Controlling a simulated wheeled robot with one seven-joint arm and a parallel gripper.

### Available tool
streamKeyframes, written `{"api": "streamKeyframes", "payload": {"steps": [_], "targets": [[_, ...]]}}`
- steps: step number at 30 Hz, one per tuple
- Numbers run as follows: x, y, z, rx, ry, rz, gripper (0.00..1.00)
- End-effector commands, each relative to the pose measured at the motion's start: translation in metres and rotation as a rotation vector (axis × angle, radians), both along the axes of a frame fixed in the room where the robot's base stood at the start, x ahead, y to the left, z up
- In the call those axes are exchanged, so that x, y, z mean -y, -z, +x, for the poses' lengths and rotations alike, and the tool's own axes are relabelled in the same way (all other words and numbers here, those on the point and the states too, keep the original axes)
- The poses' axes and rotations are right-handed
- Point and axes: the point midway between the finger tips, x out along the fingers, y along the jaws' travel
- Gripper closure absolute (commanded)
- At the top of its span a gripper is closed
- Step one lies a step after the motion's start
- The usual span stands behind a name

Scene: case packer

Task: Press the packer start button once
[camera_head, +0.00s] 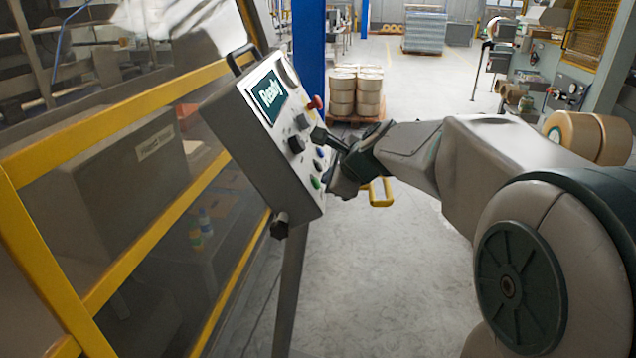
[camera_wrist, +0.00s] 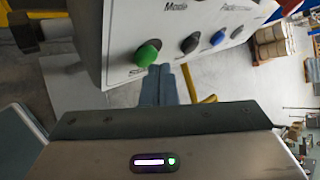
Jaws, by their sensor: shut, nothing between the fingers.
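The control panel (camera_head: 262,140) is a tilted pale grey box on a post, its screen (camera_head: 268,96) reading "Ready". The green button (camera_head: 315,183), low on the panel, also shows in the wrist view (camera_wrist: 148,53), with a partly cut-off label below it that seems to read "Start". My gripper (camera_head: 318,134) is in front of the panel's right part. In the wrist view its fingers (camera_wrist: 160,70) are together and empty, with their tips just below and right of the green button. I cannot tell the gap in depth; no contact shows.
Blue (camera_wrist: 218,38) and black (camera_wrist: 189,44) buttons sit beside the green one. A red button (camera_head: 316,102) is higher on the panel. A yellow-framed guard (camera_head: 120,110) stands left. A pallet of rolls (camera_head: 356,92) stands behind; the floor (camera_head: 400,270) right of the post is clear.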

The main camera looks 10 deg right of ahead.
Motion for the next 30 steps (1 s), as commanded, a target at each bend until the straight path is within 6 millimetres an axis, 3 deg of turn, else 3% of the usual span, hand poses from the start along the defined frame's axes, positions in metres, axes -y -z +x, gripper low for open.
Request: {"api": "streamKeyframes", "payload": {"steps": [30], "targets": [[-0.0073,0.004,0.0016,0.0,0.0,0.0,1.0]]}}
